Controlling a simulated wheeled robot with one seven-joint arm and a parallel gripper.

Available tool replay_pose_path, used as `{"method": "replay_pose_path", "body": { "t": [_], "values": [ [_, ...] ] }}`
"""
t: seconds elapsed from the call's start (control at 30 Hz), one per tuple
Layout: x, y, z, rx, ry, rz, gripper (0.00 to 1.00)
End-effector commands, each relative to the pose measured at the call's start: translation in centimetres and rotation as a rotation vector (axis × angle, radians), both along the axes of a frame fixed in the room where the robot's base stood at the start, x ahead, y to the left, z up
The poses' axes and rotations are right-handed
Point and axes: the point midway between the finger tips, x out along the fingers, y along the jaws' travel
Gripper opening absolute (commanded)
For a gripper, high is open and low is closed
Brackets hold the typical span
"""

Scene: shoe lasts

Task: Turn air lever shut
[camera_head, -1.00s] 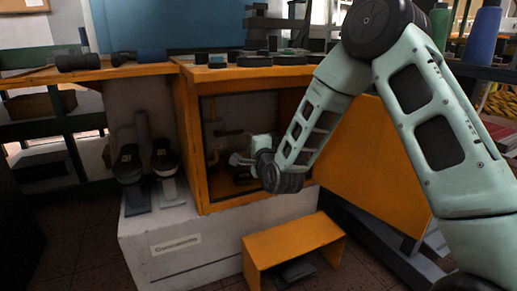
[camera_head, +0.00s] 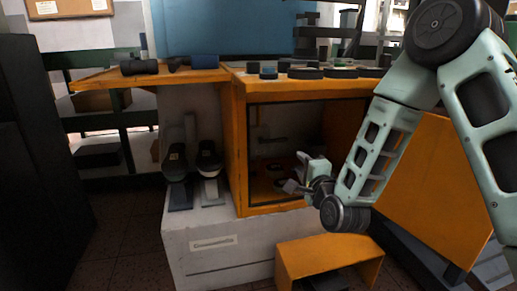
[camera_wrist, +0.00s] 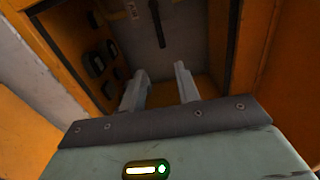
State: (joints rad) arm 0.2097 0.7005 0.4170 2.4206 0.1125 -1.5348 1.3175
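The air lever (camera_head: 272,140) is a small dark bar on the back wall inside the orange cabinet (camera_head: 240,150), beside a thin pipe. It looks roughly horizontal in the head view. In the wrist view, the dark lever (camera_wrist: 157,24) runs up and down the picture, beyond and between my fingertips. My gripper (camera_head: 293,186) is at the cabinet's open front, lower and to the right of the lever. In the wrist view my gripper (camera_wrist: 160,82) has its two pale fingers apart with nothing between them. It is not touching the lever.
Dark round pieces (camera_wrist: 96,64) are on the cabinet floor. Two dark shoe lasts (camera_head: 208,160) stand on the white block left of the cabinet. An orange stool-like box (camera_head: 330,255) sits in front. The orange door panel (camera_head: 425,190) stands behind my arm.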

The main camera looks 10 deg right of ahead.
Motion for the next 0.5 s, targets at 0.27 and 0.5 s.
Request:
{"method": "replay_pose_path", "body": {
  "t": [0.27, 0.5],
  "values": [
    [-1.2, 5.2, 0.0, -0.198, 0.16, 0.162, 0.32],
    [-7.7, 13.1, -0.7, -0.635, 0.424, 0.53, 0.32]
  ]
}}
